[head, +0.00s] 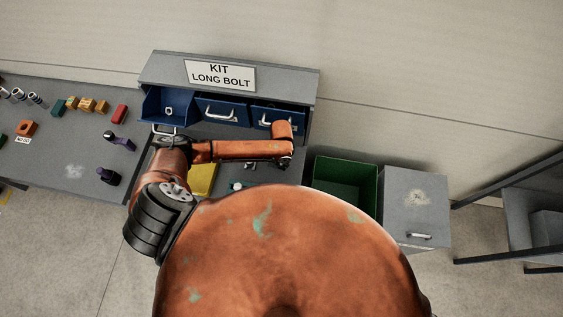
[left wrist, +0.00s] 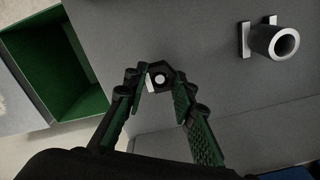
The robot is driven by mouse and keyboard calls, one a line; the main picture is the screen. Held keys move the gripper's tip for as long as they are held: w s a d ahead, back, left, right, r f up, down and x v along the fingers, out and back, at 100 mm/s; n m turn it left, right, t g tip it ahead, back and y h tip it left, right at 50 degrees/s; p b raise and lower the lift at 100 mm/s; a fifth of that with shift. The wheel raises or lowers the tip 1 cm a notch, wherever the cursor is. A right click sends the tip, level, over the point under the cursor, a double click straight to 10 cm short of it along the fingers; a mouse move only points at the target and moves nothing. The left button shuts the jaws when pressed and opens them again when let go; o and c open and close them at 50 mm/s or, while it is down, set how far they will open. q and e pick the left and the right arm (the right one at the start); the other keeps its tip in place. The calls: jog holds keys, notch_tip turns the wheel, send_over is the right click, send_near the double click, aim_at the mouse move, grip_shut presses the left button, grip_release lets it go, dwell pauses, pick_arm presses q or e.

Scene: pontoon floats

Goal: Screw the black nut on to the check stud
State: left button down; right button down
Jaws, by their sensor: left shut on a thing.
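My left gripper (left wrist: 160,88) shows in the left wrist view with its two fingertips closed around a small black nut (left wrist: 169,73). A round pale spot shows in the nut's middle; I cannot tell whether it is the bore or a stud's end. In the head view my left arm reaches over the workbench, and its gripper is mostly hidden. A grey hollow cylinder (left wrist: 273,42) stands apart from the nut at upper right in the left wrist view. I cannot tell which part is the check stud. My right gripper is not in view.
A green bin (head: 345,182) stands right of the bench and also shows in the left wrist view (left wrist: 62,62). Blue drawers (head: 220,110) sit under the KIT LONG BOLT sign (head: 220,76). A grey cabinet (head: 415,205) stands farther right. A side table (head: 70,150) holds several small parts.

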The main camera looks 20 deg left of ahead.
pick_arm(q)
jog(key=shift+f+b, duration=0.45)
jog(key=shift+f, duration=0.6)
jog(key=c, duration=1.5)
grip_release()
jog(key=shift+c, duration=0.2)
notch_tip(320, 180, up, 12)
